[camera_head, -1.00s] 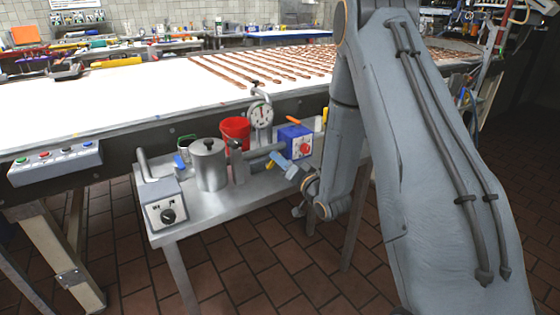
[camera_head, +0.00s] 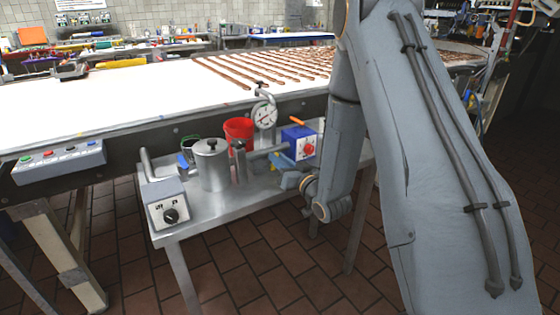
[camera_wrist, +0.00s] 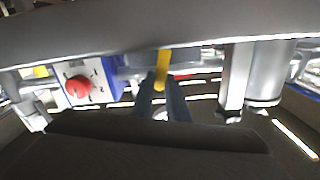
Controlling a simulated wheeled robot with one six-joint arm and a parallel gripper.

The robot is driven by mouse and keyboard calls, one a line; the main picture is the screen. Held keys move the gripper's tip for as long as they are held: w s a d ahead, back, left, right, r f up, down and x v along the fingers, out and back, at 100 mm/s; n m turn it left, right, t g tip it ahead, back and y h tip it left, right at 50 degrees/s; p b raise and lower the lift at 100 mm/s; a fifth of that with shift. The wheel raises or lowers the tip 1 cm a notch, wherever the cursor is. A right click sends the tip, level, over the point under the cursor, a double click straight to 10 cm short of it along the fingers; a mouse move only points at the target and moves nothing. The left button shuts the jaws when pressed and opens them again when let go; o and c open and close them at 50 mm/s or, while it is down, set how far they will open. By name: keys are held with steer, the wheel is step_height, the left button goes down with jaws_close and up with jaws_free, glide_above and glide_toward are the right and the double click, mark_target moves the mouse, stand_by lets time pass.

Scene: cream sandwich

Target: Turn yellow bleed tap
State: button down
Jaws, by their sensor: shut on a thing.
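The yellow bleed tap (camera_wrist: 162,68) shows in the wrist view as a narrow yellow lever, upright in the picture. My gripper (camera_wrist: 161,88) is shut on its lower end, with one dark blue-grey finger on each side. In the head view my gripper (camera_head: 287,181) is low beside the metal pipework at the right part of the small steel table, partly hidden by my own arm. The tap's mount is hidden in the wrist view, and the tap is too small to make out clearly in the head view.
A blue box with a red knob (camera_head: 299,143) stands close by, also seen in the wrist view (camera_wrist: 92,80). A steel pot (camera_head: 211,168), red bucket (camera_head: 238,130), gauge (camera_head: 265,115) and grey control box (camera_head: 167,207) crowd the steel table (camera_head: 215,222). A white conveyor (camera_head: 120,100) runs behind.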

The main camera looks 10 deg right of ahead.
stand_by(0.4)
steer(key=c, duration=1.7)
jaws_free()
steer(key=shift+s, duration=0.15)
steer(key=b+v, duration=0.1)
steer(key=v, duration=0.6)
steer(key=shift+s+d, duration=0.1)
steer(key=shift+s, duration=0.15)
